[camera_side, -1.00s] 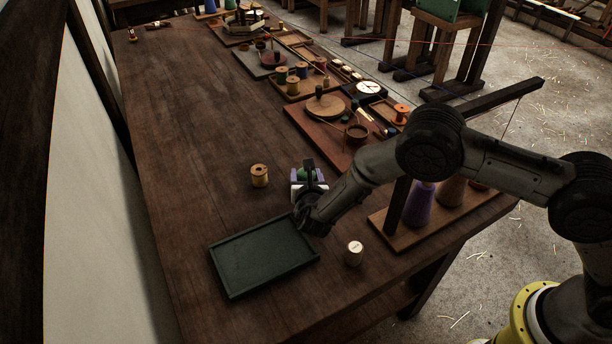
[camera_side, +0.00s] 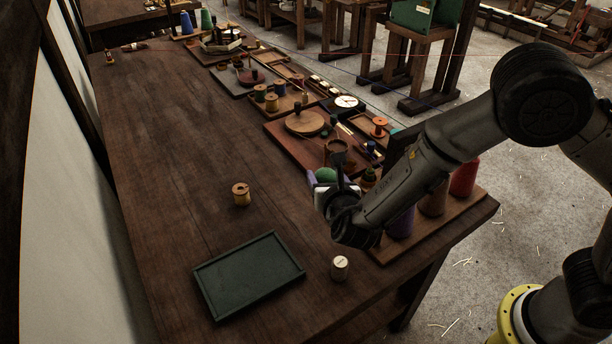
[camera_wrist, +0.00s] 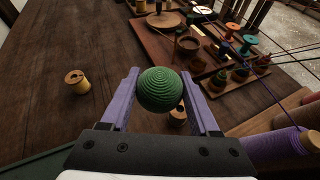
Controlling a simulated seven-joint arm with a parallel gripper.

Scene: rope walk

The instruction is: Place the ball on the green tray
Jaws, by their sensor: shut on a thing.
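The ball (camera_wrist: 160,90) is green with a ridged, wound surface. My gripper (camera_wrist: 161,95) is shut on it, with a purple finger on each side, and holds it above the table. In the side view the ball (camera_side: 325,175) shows partly behind my gripper (camera_side: 326,182). The green tray (camera_side: 250,275) is a dark, shallow, rimmed rectangle near the front of the table, empty. My gripper is up and to the right of it in the side view. A dark green edge of the tray (camera_wrist: 35,168) shows at the lower left of the wrist view.
A yellow-brown spool (camera_side: 241,194) stands behind the tray. A pale-topped spool (camera_side: 340,268) stands just right of the tray. A rack with large cones (camera_side: 463,178) is at the right. Boards with spools and tools (camera_side: 305,122) line the far right edge. The left tabletop is clear.

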